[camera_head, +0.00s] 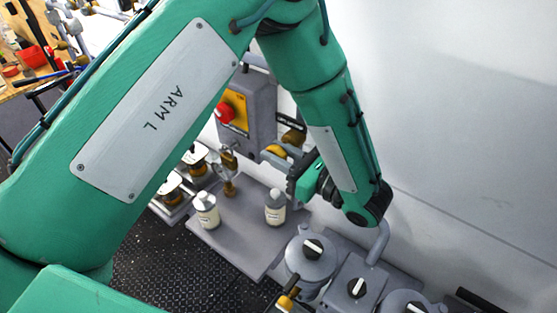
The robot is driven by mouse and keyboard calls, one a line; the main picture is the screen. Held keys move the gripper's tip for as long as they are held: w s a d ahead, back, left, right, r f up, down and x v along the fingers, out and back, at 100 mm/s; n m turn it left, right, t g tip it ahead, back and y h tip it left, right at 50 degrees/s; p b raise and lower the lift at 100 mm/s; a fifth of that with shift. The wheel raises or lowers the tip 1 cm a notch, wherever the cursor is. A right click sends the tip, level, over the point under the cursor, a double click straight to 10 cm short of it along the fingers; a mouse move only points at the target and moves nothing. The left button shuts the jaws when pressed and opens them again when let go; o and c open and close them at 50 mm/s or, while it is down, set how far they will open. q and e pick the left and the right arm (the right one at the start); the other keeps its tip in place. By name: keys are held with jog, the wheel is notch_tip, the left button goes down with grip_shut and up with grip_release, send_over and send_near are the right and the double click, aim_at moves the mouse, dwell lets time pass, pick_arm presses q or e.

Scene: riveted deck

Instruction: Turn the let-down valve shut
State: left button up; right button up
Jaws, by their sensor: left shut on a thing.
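My left arm comes in from the left, bends at the top and reaches down to the right. My left gripper (274,157) points left from the wrist, its grey fingers closed around a yellow handle (277,151) near the grey wall box. I take this handle to be the let-down valve's; the fingers hide part of it, and its turn angle cannot be read. Brass pipe fittings (228,160) with a gauge stand just left of the gripper. My right gripper is not in view.
A grey box (247,110) with a red knob (224,112) on a yellow plate stands behind. Two bottles (207,210) (275,207) stand on a grey plate (236,246) below the gripper. Grey housings with black-and-white knobs (312,248) fill the lower right. A cluttered bench (30,75) is far left.

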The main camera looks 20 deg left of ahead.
aim_at(280, 151)
pick_arm(q)
jog(key=shift+f, duration=0.15)
dwell(0.3)
jog(key=o, duration=1)
jog(key=shift+d, duration=0.1)
notch_tip(280, 151, up, 20)
jog(key=b, duration=0.3)
